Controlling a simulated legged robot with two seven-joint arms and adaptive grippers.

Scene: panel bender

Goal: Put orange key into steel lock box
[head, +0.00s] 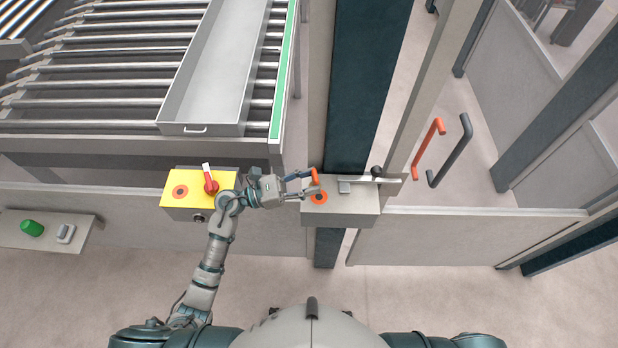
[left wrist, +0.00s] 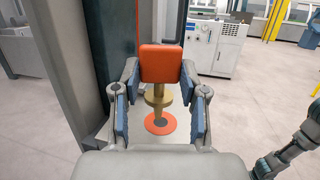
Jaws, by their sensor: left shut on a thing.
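The orange key (head: 315,176) is held in my left gripper (head: 308,184) over the left part of the steel lock box (head: 345,214). In the left wrist view the key's orange head (left wrist: 161,62) shows between the fingers of the gripper (left wrist: 160,84), with its brass shaft (left wrist: 159,97) pointing down. The shaft lines up with the orange ring (left wrist: 160,124) on the box top, which the head view also shows (head: 320,198). I cannot tell whether the tip touches or enters the ring's dark centre. My right gripper is not in view.
A yellow box (head: 171,201) with a red switch (head: 211,186) stands just left of my gripper. A latch bar (head: 370,181) and an orange door handle (head: 428,148) are to the right. A roller conveyor (head: 110,65) carries a metal tray (head: 170,112) behind.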

